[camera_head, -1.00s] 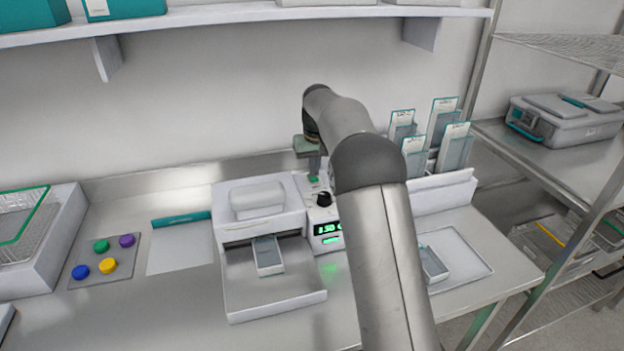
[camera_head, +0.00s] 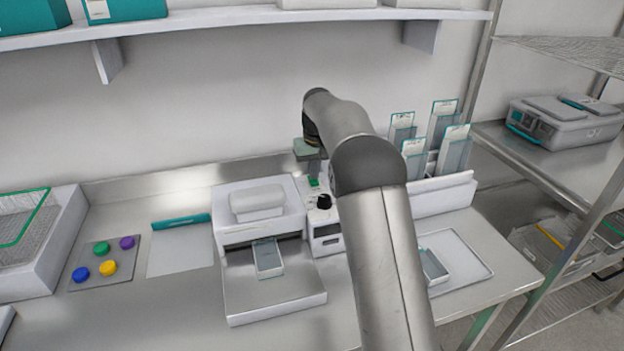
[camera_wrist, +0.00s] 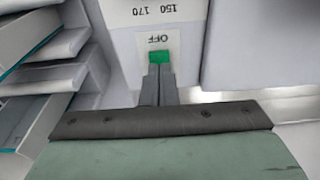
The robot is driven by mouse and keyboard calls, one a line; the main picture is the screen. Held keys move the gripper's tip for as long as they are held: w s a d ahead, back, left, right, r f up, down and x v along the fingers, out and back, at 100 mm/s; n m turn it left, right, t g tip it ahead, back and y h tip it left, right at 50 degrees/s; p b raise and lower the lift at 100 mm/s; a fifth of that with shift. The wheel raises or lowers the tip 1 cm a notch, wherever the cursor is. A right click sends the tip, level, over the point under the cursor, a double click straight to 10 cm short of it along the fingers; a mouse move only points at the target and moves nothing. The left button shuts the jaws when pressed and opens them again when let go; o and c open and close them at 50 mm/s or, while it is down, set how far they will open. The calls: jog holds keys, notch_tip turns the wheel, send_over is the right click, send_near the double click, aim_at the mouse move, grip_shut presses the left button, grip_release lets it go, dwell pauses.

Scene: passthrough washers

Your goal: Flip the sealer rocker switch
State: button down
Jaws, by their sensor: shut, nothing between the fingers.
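The sealer (camera_head: 258,222) is a white machine on the steel bench, with a control panel on its right side. Its green rocker switch (camera_head: 314,182) sits at the back of that panel, behind a black knob (camera_head: 324,202). The sealer display (camera_head: 327,231) is dark. In the wrist view the green rocker (camera_wrist: 160,56) lies beside an upside-down "OFF" label (camera_wrist: 158,39). My gripper (camera_wrist: 160,70) is shut and empty, its fingertips right at the rocker's near edge and hiding part of it. I cannot tell if they touch it. The head view also shows my gripper (camera_head: 314,170) over the switch.
A clear pouch (camera_head: 267,257) lies on the sealer's front tray. A rack of several pouches (camera_head: 453,150) stands to the right, with a shallow tray (camera_head: 463,250) before it. Coloured caps (camera_head: 102,258) and a teal-edged sheet (camera_head: 180,248) lie left. A shelf (camera_head: 250,14) hangs above.

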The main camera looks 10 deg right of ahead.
aim_at(315, 183)
notch_tip(315, 183, up, 6)
jog(key=p, duration=0.5)
jog(key=shift+r, duration=0.1)
jog(key=s+r+b, duration=0.1)
jog(key=s+r, duration=0.1)
jog(key=s, duration=0.8)
jog(key=s+r, duration=0.3)
jog(key=s, duration=0.7)
jog(key=s+f, duration=0.4)
jog(key=s, duration=0.8)
jog(key=s+f+m, duration=0.1)
jog(key=s+f, duration=0.3)
jog(key=s, duration=0.9)
jog(key=shift+s+g+b, duration=0.25)
jog(key=shift+g+b, duration=0.1)
jog(key=shift+g, duration=0.05)
